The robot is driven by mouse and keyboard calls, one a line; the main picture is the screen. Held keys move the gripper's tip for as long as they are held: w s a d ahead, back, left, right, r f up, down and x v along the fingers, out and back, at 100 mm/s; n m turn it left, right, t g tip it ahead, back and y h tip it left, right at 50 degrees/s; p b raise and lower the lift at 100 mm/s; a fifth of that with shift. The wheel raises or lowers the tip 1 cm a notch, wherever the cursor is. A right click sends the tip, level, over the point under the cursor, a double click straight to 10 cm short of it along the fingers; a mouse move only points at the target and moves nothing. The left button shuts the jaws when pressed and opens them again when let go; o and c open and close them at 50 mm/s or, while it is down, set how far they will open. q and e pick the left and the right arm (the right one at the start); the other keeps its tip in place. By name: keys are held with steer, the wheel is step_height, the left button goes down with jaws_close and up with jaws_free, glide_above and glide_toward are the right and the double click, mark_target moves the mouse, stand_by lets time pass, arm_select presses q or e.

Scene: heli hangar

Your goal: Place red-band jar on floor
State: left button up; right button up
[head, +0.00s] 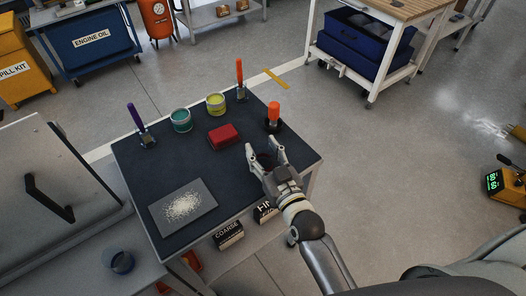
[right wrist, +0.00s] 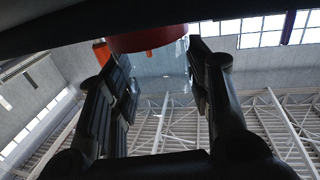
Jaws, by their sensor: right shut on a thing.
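My right gripper (head: 264,152) is over the right part of the dark-topped table (head: 150,160). Its fingers are shut on the red-band jar, which shows only as a small dark red patch (head: 265,157) between them. In the right wrist view, the jar's red part (right wrist: 148,40) shows at the top, with a clear, see-through body below it between the two fingers (right wrist: 160,85). Ceiling fills the rest of that view. I cannot tell how high the jar is above the table. My left gripper is not in view.
On the table are a teal jar (head: 181,121), a yellow jar (head: 215,105), a red block (head: 223,136), several upright coloured tools and a grey tray (head: 170,218). Small boxes (head: 228,235) sit below its front edge.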

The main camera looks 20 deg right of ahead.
steer(key=shift+f, duration=0.15)
steer(key=o, duration=1.1)
steer(key=shift+s+r, duration=0.1)
steer(key=shift+r, duration=0.1)
